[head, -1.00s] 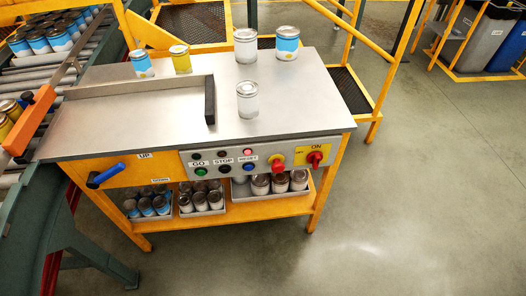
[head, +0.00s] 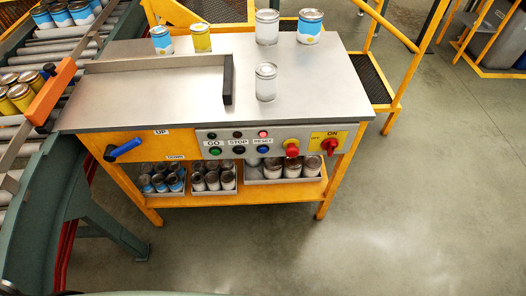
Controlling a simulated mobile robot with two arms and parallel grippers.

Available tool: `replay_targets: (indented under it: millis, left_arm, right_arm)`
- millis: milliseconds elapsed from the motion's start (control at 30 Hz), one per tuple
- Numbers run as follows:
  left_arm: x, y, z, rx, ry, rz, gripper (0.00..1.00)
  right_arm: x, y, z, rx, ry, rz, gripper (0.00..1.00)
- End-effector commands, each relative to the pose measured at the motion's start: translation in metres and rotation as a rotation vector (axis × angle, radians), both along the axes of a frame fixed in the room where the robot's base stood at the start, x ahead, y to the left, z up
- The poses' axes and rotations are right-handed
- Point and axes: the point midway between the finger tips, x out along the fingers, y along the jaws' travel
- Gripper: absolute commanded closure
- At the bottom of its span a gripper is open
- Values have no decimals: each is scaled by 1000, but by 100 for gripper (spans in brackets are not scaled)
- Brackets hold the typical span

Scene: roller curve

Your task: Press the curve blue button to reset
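The blue reset button (head: 263,150) sits on the grey control panel (head: 225,135) at the front of the metal-topped workstation, under the RESET label. A lit red lamp (head: 263,134) is above that label. To its left are the black stop button (head: 238,150) and the green go button (head: 215,151). To its right are a red mushroom button (head: 291,148) and a red rotary switch (head: 330,145) on a yellow plate marked ON. Nothing touches the blue button. Neither of my grippers shows in the head view.
Several cans stand on the metal tabletop (head: 160,105). A blue-handled lever (head: 125,148) juts out at the front left. Trays of cans sit on the lower shelf. A roller conveyor (head: 50,50) with cans runs along the left. The floor (head: 420,200) in front and right is clear.

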Motion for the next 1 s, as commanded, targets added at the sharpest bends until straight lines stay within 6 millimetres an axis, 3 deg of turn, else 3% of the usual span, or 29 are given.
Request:
replay_targets:
  millis: [33, 167, 200, 1000]
  left_arm:
    - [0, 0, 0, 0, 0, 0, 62]
    - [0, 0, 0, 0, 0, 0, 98]
    - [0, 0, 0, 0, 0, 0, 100]
    - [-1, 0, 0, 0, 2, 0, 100]
  right_arm:
    - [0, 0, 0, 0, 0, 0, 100]
    - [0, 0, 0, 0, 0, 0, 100]
    - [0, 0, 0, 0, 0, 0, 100]
    - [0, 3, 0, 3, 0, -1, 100]
